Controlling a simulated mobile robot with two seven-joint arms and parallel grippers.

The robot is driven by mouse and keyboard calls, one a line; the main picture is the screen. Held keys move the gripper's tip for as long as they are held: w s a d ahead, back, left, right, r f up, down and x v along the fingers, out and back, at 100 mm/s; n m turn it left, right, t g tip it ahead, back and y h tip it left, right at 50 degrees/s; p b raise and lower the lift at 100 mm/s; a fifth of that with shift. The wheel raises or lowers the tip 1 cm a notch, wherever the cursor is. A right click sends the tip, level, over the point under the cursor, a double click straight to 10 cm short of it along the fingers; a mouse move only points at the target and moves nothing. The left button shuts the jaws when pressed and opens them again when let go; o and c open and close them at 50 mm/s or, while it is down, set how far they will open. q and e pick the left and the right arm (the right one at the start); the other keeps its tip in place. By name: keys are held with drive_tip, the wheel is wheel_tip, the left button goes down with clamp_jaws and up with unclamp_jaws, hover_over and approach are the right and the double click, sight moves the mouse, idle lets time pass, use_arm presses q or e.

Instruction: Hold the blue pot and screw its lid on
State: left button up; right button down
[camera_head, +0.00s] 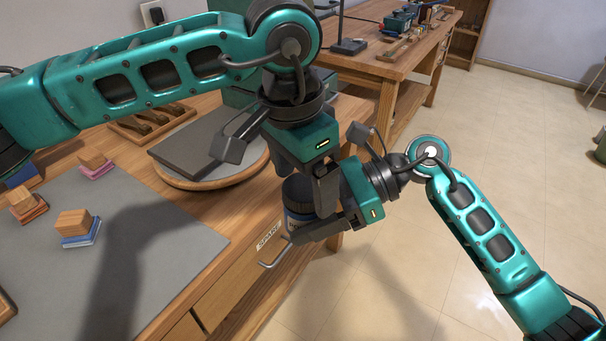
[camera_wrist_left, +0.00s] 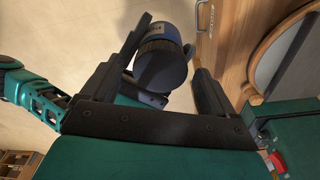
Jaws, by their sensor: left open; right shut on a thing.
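The blue pot (camera_head: 292,222) is held upright in the air by my right gripper (camera_head: 306,222), off the front edge of the bench. Its dark, ribbed round lid (camera_head: 297,188) is on top of the pot; whether it is threaded tight cannot be told. My left gripper (camera_head: 314,182) is open just above and points down at the lid. In the left wrist view the lid (camera_wrist_left: 160,62) shows between the two open left fingers (camera_wrist_left: 172,48), apart from the right-hand finger. The right fingers partly hide the pot.
The wooden bench holds a round board (camera_head: 215,180) with a dark slab (camera_head: 200,142), a grey mat (camera_head: 150,215) and small wooden blocks (camera_head: 74,222). A drawer handle (camera_head: 275,255) juts out just below the pot. Open floor (camera_head: 390,290) lies at right.

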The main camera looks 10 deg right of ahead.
use_arm(q)
drive_tip(key=shift+r, duration=0.1)
drive_tip(key=shift+r, duration=2.15)
drive_tip(key=shift+c, duration=0.5)
